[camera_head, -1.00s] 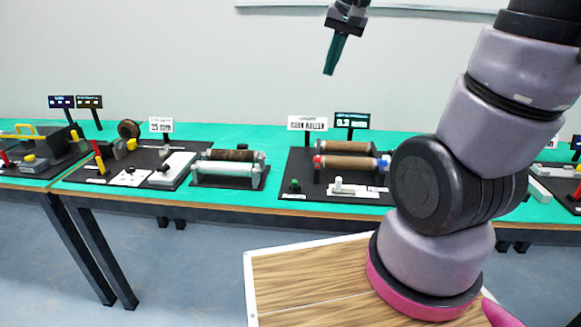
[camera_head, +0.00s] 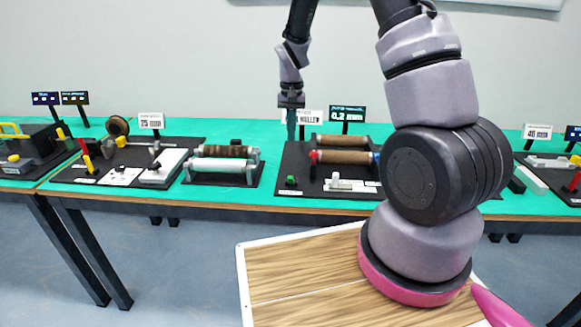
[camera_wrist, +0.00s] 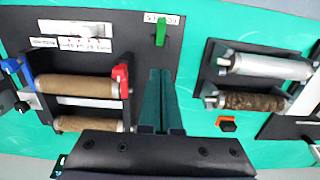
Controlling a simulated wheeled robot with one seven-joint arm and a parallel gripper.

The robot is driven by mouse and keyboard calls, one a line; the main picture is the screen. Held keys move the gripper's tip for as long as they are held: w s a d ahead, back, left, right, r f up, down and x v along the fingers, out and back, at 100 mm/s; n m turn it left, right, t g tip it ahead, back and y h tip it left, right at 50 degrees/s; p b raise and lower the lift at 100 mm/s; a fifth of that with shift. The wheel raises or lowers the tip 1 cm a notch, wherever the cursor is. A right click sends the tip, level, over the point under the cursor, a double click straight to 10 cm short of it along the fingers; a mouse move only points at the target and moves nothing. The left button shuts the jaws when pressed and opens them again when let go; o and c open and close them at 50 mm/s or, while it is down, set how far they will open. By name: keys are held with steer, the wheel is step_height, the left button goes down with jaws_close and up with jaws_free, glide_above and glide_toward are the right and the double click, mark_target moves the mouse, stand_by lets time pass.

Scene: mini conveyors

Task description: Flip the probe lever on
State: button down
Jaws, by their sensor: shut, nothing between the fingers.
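My gripper (camera_head: 292,132) points down above the left part of the black roller board (camera_head: 294,160). Its teal fingers (camera_wrist: 161,74) are together with nothing between them. A small green lever (camera_head: 291,181) stands at the board's front left corner. In the wrist view the green lever (camera_wrist: 160,33) is just beyond the fingertips, apart from them, with a white label (camera_wrist: 163,18) beside it. I cannot read the label well enough to tell whether this is the probe lever.
A white slider block (camera_head: 339,184) sits at the front. A signboard and a display reading 0.2 mm (camera_head: 347,114) stand behind. A second roller stand (camera_head: 224,165) is to the left, with bare green table between.

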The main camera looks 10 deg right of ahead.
mark_target(291, 180)
steer(key=f, duration=0.3)
steer(key=s+f, duration=0.1)
steer(key=f, duration=0.2)
steer(key=s+f, duration=0.1)
steer(key=f, duration=0.3)
steer(key=shift+s+a, duration=0.25)
steer(key=shift+a, duration=0.15)
steer(key=shift+s+a+f, duration=0.1)
steer(key=shift+s+f, duration=0.2)
steer(key=shift+f, duration=0.05)
